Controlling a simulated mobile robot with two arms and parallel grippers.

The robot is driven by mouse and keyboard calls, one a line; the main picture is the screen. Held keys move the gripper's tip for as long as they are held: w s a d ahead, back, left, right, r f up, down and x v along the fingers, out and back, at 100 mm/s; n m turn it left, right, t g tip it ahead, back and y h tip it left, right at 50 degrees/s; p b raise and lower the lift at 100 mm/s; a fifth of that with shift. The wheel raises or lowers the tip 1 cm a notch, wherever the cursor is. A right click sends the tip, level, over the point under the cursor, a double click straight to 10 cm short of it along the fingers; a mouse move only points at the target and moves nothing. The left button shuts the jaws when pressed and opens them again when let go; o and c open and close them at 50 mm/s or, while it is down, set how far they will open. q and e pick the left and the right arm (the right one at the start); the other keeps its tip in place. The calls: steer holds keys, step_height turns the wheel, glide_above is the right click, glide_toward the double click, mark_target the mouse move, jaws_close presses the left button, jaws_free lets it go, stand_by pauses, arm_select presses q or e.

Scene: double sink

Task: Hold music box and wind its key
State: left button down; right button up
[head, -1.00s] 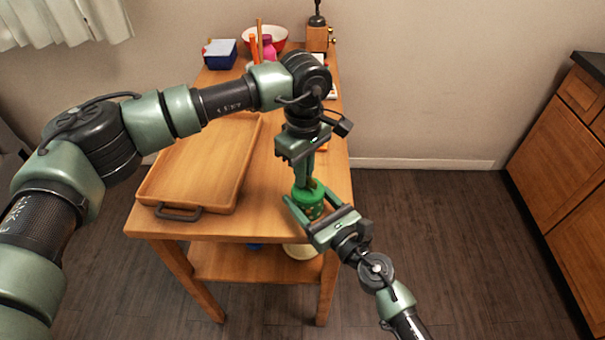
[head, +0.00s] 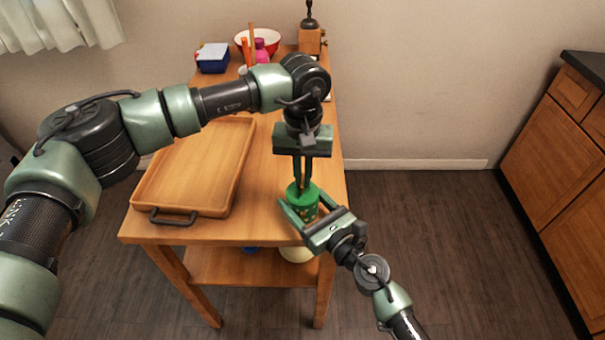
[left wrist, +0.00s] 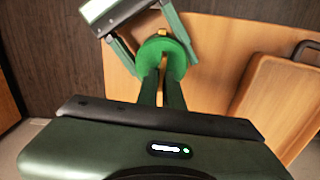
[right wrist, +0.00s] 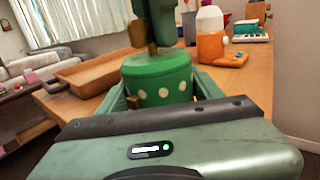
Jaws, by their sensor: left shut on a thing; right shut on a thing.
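The music box is a green round tin with pale dots (head: 306,207), upright near the table's front right corner. In the right wrist view the same box (right wrist: 160,85) stands between the fingers of my right gripper (head: 301,208), which is shut around its sides. My left gripper (head: 302,183) points straight down over the lid and is shut on the key. Only a little of the brass-coloured key (right wrist: 152,48) shows below its fingertips. In the left wrist view the round green lid (left wrist: 178,58) lies just under the fingers.
A wooden tray (head: 158,207) with dark handles fills the table's left side. At the back are a blue box (head: 213,64), a red-rimmed bowl (head: 276,43), a pink bottle (head: 261,50) and a wooden grinder (head: 310,40). An orange-and-white bottle (right wrist: 210,35) stands beyond the box.

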arm_select(q)
steer(key=c, duration=1.5)
jaws_free()
